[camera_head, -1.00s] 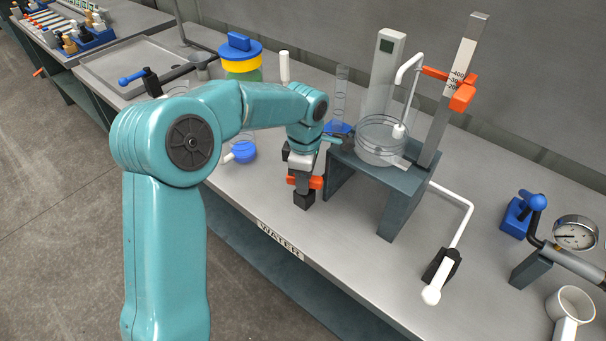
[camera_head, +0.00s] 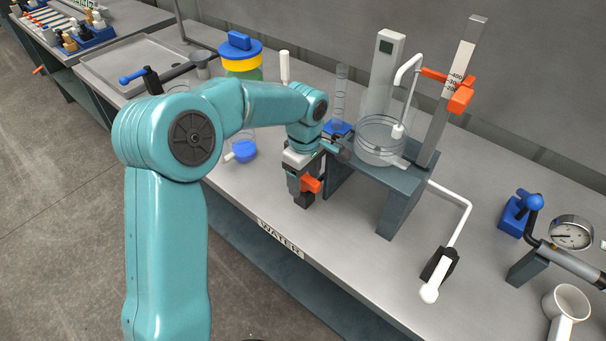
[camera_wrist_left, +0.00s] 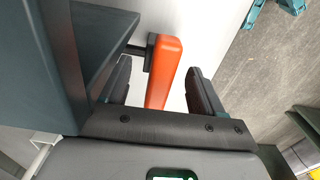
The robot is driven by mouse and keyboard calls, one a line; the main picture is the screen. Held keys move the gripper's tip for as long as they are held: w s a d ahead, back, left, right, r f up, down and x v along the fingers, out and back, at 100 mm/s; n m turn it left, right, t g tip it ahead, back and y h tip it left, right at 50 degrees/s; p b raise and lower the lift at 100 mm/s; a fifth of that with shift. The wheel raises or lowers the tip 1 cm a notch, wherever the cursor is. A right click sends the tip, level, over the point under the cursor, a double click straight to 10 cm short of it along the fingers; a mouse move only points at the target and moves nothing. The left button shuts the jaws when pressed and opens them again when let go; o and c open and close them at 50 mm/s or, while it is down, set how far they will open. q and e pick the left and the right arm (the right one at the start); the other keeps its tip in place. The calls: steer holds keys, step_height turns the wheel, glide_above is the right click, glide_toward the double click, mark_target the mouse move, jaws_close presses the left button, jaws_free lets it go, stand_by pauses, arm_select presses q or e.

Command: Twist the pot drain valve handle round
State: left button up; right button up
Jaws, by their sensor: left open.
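The orange handle (camera_head: 311,185), which appears to be the pot drain valve handle, is low at the left front of the dark pot stand (camera_head: 398,185). My left gripper (camera_head: 304,198) is at it, pointing down. In the left wrist view the orange handle (camera_wrist_left: 165,72) lies between the two spread fingers of my left gripper (camera_wrist_left: 158,80), with a gap visible on each side. A dark stem joins the handle at its upper left. The clear pot (camera_head: 381,142) sits on the stand. My right gripper is not in view.
A white-handled valve (camera_head: 436,275) stands right of the stand. A flask with blue liquid (camera_head: 243,151) and a yellow-and-blue lidded jar (camera_head: 240,55) are behind my left arm. A gauge (camera_head: 572,232) and white mug (camera_head: 566,305) are at the right. The bench front by the WATER label is clear.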

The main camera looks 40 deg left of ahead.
arm_select(q)
step_height(320, 180, up, 7)
steer(key=p, duration=0.5)
steer(key=shift+f, duration=0.1)
steer(key=shift+s, duration=0.15)
